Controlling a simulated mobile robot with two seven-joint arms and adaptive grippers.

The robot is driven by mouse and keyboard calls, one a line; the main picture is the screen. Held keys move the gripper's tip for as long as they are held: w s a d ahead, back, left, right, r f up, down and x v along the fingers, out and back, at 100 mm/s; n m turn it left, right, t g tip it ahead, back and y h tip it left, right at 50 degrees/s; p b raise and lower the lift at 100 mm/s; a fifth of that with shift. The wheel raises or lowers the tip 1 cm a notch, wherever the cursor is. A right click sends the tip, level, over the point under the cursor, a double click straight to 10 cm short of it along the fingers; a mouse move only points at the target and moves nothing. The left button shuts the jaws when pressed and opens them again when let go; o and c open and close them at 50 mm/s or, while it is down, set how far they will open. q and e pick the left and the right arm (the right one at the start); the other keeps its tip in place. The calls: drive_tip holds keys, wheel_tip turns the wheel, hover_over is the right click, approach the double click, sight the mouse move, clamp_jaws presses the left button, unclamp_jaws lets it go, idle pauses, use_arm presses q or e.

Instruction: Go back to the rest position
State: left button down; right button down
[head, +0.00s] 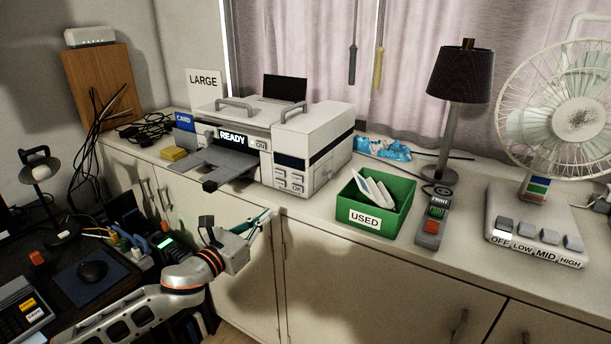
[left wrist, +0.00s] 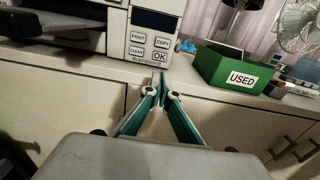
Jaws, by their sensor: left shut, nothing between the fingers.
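My left gripper (head: 258,220) is in front of the cabinet's front edge, below the printer. In the left wrist view its two teal-lined fingers (left wrist: 160,84) meet at the tips, shut with nothing between them. My left arm comes in from the lower left in the head view. The white printer (head: 315,135) stands on the counter beyond the gripper, with its buttons showing in the left wrist view (left wrist: 150,45). My right gripper is not in view.
A green box (head: 400,220) marked USED holds papers, right of the printer. A remote-like device (head: 432,222), a lamp (head: 462,75) and a fan (head: 560,110) stand farther right. A dark desk with a mouse (head: 93,271) lies at the lower left. Cabinet doors (head: 370,290) are below the counter.

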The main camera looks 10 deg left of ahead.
use_arm(q)
drive_tip(key=s+d+f+n+g, duration=0.25)
drive_tip(key=s+f+n, duration=0.45)
drive_tip(key=f+n, duration=0.4)
drive_tip(key=s+f+n+g+y, duration=0.1)
drive_tip(key=s+f+n+g, duration=0.1)
drive_tip(key=s+f+n, duration=0.8)
drive_tip(key=s+f+n+g+y, duration=0.1)
drive_tip(key=s+f+n+y, duration=0.1)
drive_tip(key=s+f+n, duration=0.8)
drive_tip(key=s+n, duration=0.4)
drive_tip(key=s, duration=0.1)
drive_tip(key=shift+d+f+n+g, duration=0.2)
drive_tip(key=shift+f+n+g, duration=0.15)
drive_tip(key=shift+n, duration=0.05)
drive_tip(key=shift+s, duration=0.1)
